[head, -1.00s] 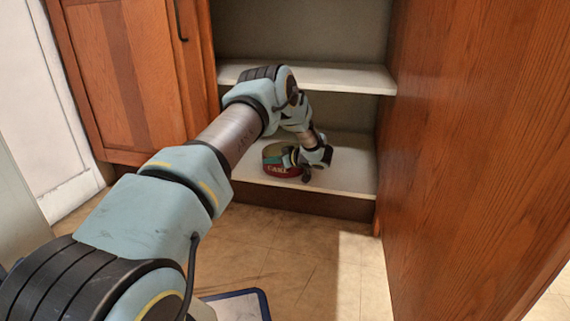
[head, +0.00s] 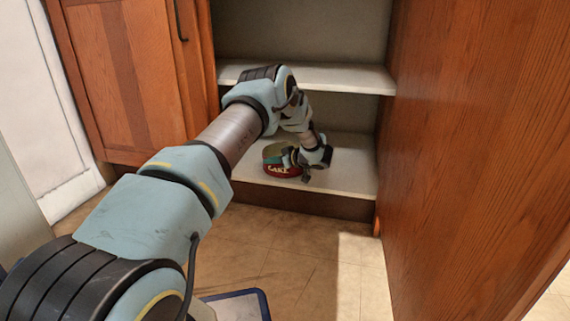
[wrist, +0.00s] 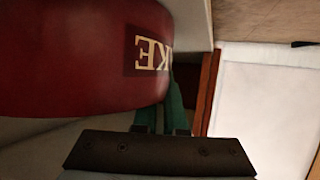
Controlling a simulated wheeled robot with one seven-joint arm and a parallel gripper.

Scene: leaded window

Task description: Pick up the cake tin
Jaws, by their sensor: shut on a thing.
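The cake tin (head: 283,170) is round and dark red, with pale lettering on its side and a greenish upper part. In the head view it is at the lower shelf (head: 345,178) of the open cupboard, at the left end of the shelf. My gripper (head: 300,162) reaches it from the right and is shut on it. In the wrist view the tin's red side (wrist: 75,60) with the letters "KE" fills the upper left, close to the fingers (wrist: 165,108). The fingertips are partly hidden by the tin. I cannot tell whether the tin touches the shelf.
An upper shelf (head: 320,76) crosses the cupboard above my wrist. A wooden side panel (head: 470,150) stands on the right and a closed wooden door (head: 125,75) on the left. The lower shelf's right part is empty.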

